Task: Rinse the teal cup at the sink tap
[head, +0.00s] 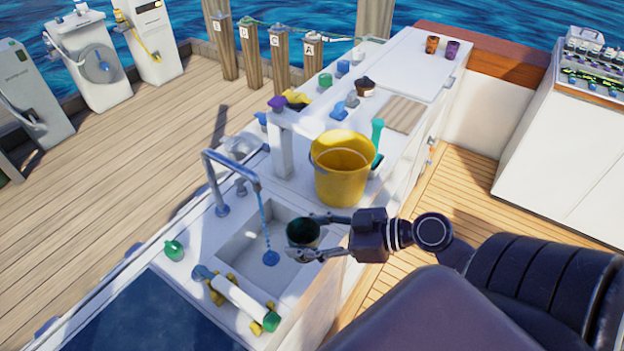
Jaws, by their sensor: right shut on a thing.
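The teal cup (303,233) is dark inside and sits between the fingers of my right gripper (308,236). The gripper is shut on it and holds it over the right side of the sink basin (240,249). The cup's open top shows. The grey tap (230,181) stands on the far left edge of the sink. Blue water (266,215) runs from its spout into the basin, to the left of the cup and apart from it. My left gripper is not in view.
A yellow bucket (341,183) stands on the counter just behind my right gripper. A white cylinder with a green end (243,302) lies on yellow supports at the sink's near side. A green bottle (173,250) is left of the basin.

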